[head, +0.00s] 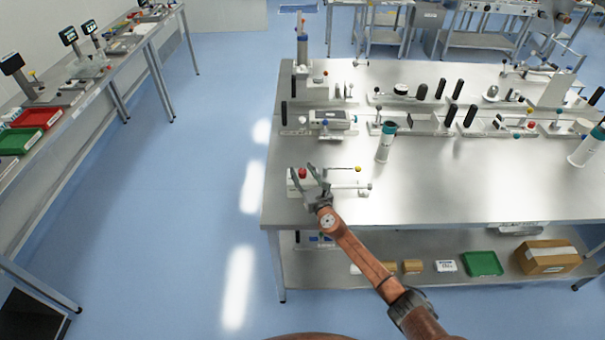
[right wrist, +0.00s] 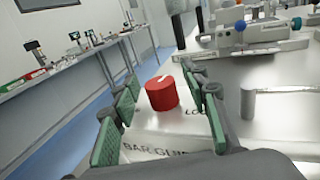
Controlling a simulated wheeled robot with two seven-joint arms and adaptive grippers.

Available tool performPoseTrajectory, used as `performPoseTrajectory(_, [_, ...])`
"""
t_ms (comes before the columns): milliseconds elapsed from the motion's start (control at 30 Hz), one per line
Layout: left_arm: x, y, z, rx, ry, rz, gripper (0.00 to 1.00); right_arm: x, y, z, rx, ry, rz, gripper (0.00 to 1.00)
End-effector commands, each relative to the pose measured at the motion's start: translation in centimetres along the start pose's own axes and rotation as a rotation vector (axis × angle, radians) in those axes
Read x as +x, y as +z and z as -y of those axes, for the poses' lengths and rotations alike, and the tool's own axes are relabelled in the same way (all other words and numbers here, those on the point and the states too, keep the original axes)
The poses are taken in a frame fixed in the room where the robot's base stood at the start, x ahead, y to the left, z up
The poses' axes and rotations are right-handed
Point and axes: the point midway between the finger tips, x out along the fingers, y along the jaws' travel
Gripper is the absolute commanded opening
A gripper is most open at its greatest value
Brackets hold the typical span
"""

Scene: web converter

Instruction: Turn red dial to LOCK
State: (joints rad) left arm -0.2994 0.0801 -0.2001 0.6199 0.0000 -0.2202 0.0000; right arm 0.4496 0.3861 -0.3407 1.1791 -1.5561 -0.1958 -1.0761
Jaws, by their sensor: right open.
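The red dial (head: 302,173) sits on a white base plate (head: 345,187) near the left front of the steel table. In the right wrist view the dial (right wrist: 161,95) is a short red cylinder with a white pointer mark on top, angled to the upper right. My left gripper is not in view.
A grey post (right wrist: 247,102) stands right of the dial. Behind it are a clamp-like device (head: 332,121) and a white bottle with a teal cap (head: 385,142). The table front (head: 450,195) is clear.

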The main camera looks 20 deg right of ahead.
Motion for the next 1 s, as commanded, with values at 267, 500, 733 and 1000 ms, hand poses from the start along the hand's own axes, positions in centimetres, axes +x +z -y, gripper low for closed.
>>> performPoseTrajectory(267, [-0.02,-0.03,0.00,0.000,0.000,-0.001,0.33,0.04,0.01,0.01,0.001,0.000,0.000,0.39])
performPoseTrajectory(500, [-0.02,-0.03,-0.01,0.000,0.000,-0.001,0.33,0.03,0.00,0.01,0.001,0.000,0.000,0.22])
performPoseTrajectory(733, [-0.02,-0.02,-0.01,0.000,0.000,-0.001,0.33,0.02,-0.01,0.02,0.001,0.000,0.000,0.06])
performPoseTrajectory(1000, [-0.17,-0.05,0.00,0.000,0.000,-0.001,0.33,0.01,0.01,-0.03,0.002,-0.007,-0.001,0.00])
